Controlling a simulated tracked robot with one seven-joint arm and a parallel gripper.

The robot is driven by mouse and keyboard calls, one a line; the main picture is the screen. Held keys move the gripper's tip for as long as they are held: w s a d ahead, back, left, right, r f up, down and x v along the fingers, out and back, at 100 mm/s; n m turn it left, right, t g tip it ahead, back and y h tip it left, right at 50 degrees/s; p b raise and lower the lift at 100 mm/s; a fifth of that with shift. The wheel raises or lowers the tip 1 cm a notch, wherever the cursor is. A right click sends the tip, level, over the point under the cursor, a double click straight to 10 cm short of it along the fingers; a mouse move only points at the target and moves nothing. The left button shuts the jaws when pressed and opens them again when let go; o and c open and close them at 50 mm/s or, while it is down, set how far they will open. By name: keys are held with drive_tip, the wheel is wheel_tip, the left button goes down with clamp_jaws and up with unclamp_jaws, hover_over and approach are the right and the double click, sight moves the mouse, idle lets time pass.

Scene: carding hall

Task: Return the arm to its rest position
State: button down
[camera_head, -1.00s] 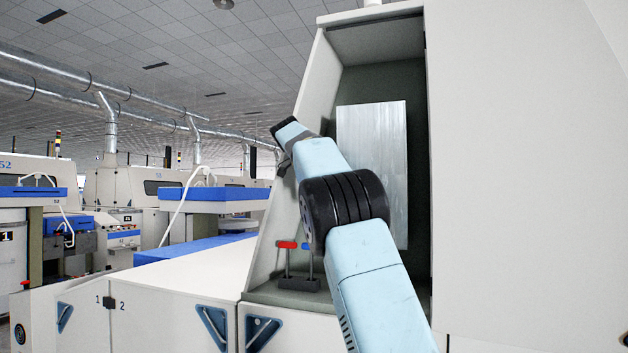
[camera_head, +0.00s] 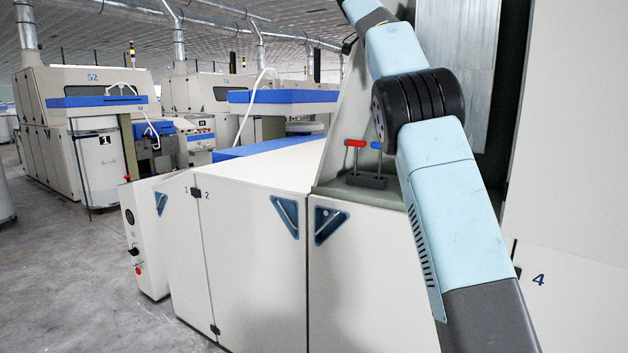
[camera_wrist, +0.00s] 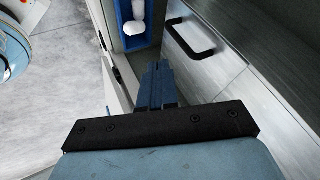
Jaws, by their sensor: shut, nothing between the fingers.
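My light blue arm with its black ribbed joint runs up through the right half of the head view, and its far end leaves the top edge, so the gripper is not seen there. In the wrist view my gripper (camera_wrist: 158,72) shows as two dark blue fingers pressed together, shut and empty. They point toward a pale machine cabinet beyond, and I see no contact with it.
My arm crosses a machine recess with a metal plate (camera_head: 457,70). A red-handled lever (camera_head: 355,143) and a blue-handled lever (camera_head: 376,145) stand close left of it. White cabinets (camera_head: 255,240) stand below. The grey floor (camera_head: 70,280) at left is open.

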drive_tip(key=s+d+f+n+t+y, duration=0.1)
drive_tip(key=s+d+f+n+y, duration=0.15)
drive_tip(key=s+n, duration=0.45)
drive_tip(key=s+d+f+n+t+y, duration=0.1)
drive_tip(key=s+d+f+n+y, duration=0.2)
drive_tip(key=s, duration=0.8)
drive_tip(key=s+a+f+n, duration=0.3)
drive_tip(key=s+f+n, duration=0.1)
drive_tip(key=s+f, duration=0.4)
drive_tip(key=s+a+f+n+t+y, duration=0.1)
drive_tip(key=s+f+n, duration=0.3)
drive_tip(key=s+f, duration=0.5)
drive_tip(key=s+a+f+n, duration=0.4)
drive_tip(key=s+f, duration=0.5)
drive_tip(key=s, duration=0.2)
drive_tip(key=shift+a+n, duration=0.3)
drive_tip(key=shift+n, duration=0.1)
drive_tip(key=c, duration=1.8)
unclamp_jaws()
drive_tip(key=shift+f, duration=0.1)
